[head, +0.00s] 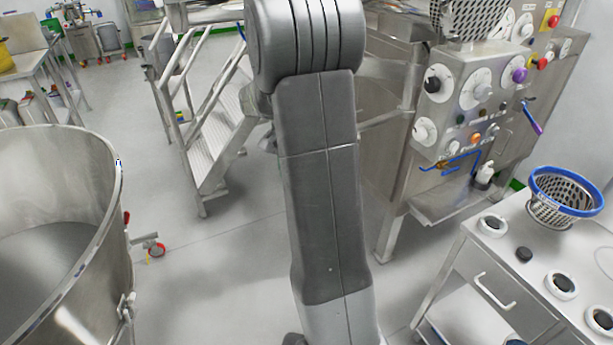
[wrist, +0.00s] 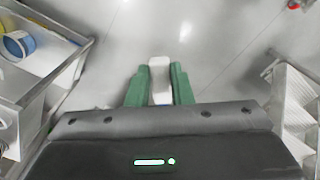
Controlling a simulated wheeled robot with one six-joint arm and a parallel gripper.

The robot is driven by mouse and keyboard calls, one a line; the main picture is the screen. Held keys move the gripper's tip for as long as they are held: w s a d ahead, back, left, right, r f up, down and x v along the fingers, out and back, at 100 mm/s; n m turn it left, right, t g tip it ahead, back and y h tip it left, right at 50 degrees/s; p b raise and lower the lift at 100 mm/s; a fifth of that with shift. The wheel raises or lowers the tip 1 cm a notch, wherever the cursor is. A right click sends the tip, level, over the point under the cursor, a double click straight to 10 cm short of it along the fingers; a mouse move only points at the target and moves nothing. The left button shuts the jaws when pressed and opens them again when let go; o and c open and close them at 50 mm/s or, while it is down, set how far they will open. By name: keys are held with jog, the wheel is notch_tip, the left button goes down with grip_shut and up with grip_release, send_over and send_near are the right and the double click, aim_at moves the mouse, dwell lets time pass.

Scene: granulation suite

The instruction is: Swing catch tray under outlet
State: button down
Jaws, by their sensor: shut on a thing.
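In the wrist view, my gripper (wrist: 159,84) has its two green fingers closed on both sides of a small pale piece (wrist: 160,68). The piece sticks out a little past the fingertips, over grey floor. I cannot tell whether it is part of the catch tray. In the head view my raised arm fills the middle, and my gripper is out of sight. I cannot pick out the catch tray or the outlet with certainty. A flat metal ledge (head: 445,207) juts out below the control panel (head: 478,88) of the steel machine.
Metal steps (head: 216,124) stand left of my arm. A large open steel drum (head: 112,205) fills the lower left. A bench (head: 493,262) with a blue-rimmed perforated basket (head: 565,192) stands at lower right. Open floor (head: 215,255) lies between drum and machine.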

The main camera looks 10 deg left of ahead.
jog(key=shift+w+a, duration=0.7)
jog(key=shift+a, duration=0.2)
jog(key=c, duration=1.3)
grip_release()
jog(key=shift+m, duration=0.3)
notch_tip(320, 180, up, 14)
jog(key=shift+f, duration=0.1)
